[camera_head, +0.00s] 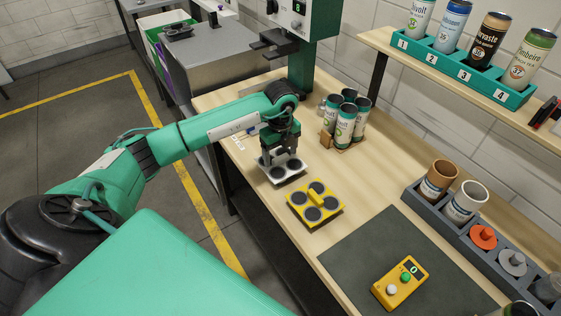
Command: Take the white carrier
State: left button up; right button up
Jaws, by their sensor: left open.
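The white carrier (294,178) lies on the wooden table near its left edge, a small plate with dark round spots. My left gripper (281,162) is open and points down right over the white carrier, hiding its back part and middle. I cannot tell whether the fingers touch it. The left arm comes in from the left across the table edge. My right gripper is not in view.
A yellow carrier (328,217) with dark round spots lies just in front. Several cans (345,127) stand in a holder behind to the right. A yellow device (401,284) sits on a dark mat (357,247). A grey rack (410,196) and numbered shelf (510,95) line the right.

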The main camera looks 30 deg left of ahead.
pick_arm(q)
jog(key=c, duration=1)
jog(key=shift+c, duration=0.2)
jog(key=shift+r, duration=0.15)
